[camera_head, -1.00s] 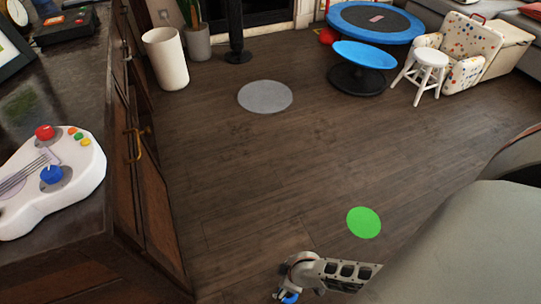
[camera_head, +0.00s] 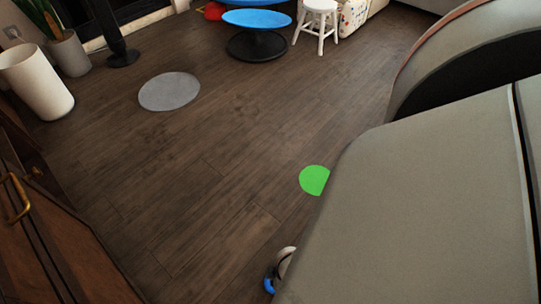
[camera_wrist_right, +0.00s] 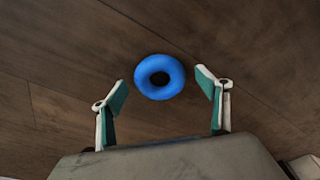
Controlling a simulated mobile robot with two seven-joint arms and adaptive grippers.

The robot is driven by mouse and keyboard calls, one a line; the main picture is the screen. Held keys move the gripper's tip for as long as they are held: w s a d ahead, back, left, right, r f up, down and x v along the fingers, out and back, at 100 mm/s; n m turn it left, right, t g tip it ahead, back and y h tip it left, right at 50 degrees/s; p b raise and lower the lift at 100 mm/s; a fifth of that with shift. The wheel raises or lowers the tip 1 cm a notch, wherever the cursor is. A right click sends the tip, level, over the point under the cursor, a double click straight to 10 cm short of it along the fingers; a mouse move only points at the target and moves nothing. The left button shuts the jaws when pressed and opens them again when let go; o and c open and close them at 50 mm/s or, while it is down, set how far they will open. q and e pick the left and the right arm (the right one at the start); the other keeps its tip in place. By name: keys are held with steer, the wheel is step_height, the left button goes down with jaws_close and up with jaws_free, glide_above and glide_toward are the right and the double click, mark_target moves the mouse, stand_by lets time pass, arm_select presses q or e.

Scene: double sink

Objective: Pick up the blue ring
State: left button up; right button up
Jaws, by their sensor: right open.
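The blue ring (camera_wrist_right: 160,77) lies on the dark wood floor in the right wrist view, its hole showing dark. My right gripper (camera_wrist_right: 162,88) is open, with one teal-padded finger on each side of the ring in the picture. I see gaps between the ring and both fingers; the height above it is hard to judge. In the head view, a small blue patch shows beside a whitish part at the bottom; I cannot tell whether it is the ring. My left gripper is not in view.
A green disc (camera_head: 313,180) and a grey disc (camera_head: 169,91) lie on the wood floor. A white bin (camera_head: 37,82) stands at the left above brown cabinets (camera_head: 55,255). A white stool (camera_head: 318,22) stands at the back. A large grey shape covers the right side.

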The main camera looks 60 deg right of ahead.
steer(key=shift+w+f, duration=0.2)
steer(key=shift+f, duration=0.05)
steer(key=c, duration=1.2)
steer(key=shift+c, duration=0.2)
